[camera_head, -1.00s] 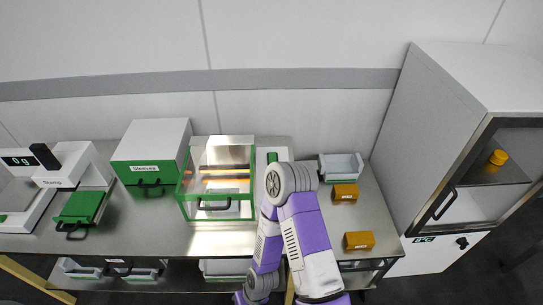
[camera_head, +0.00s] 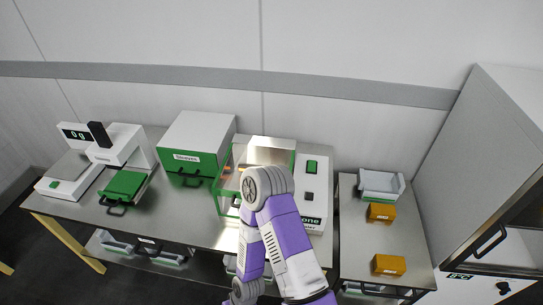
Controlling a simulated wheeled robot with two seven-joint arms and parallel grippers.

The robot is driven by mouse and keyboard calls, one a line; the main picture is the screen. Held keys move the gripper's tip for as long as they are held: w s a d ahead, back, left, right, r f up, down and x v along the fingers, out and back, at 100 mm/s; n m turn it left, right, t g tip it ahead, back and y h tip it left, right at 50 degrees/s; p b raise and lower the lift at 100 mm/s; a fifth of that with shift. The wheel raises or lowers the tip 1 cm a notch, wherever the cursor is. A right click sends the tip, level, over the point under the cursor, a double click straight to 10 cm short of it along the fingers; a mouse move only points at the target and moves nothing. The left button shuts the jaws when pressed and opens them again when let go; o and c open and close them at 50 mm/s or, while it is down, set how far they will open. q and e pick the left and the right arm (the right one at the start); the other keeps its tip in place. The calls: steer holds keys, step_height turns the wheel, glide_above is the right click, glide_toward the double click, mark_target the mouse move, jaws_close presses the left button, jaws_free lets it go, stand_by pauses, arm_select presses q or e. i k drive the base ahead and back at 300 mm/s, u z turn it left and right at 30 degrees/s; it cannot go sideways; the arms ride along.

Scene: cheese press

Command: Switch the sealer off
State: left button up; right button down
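The sealer (camera_head: 290,148) stands on the steel table in the middle, a clear box with a green frame and a green lower front edge. Its lower front is partly hidden by one of my purple and white arms. Just right of it is a white control panel (camera_head: 316,182) with a green switch (camera_head: 312,167) at its far end, a small dark knob or button (camera_head: 309,196) in the middle and partly hidden lettering at the near end. I cannot tell the switch's position. Neither gripper shows in the head view; only arm links and a round joint are visible.
A grey bin (camera_head: 381,184) and two orange blocks (camera_head: 381,212) (camera_head: 389,265) lie right. A tall cabinet (camera_head: 460,150) bounds the right side.

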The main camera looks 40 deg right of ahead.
mark_target(311, 165)
steer(key=u, duration=0.6)
steer(key=k, duration=0.85)
steer(key=z, duration=1)
steer(key=i, duration=0.45)
steer(key=u, duration=0.05)
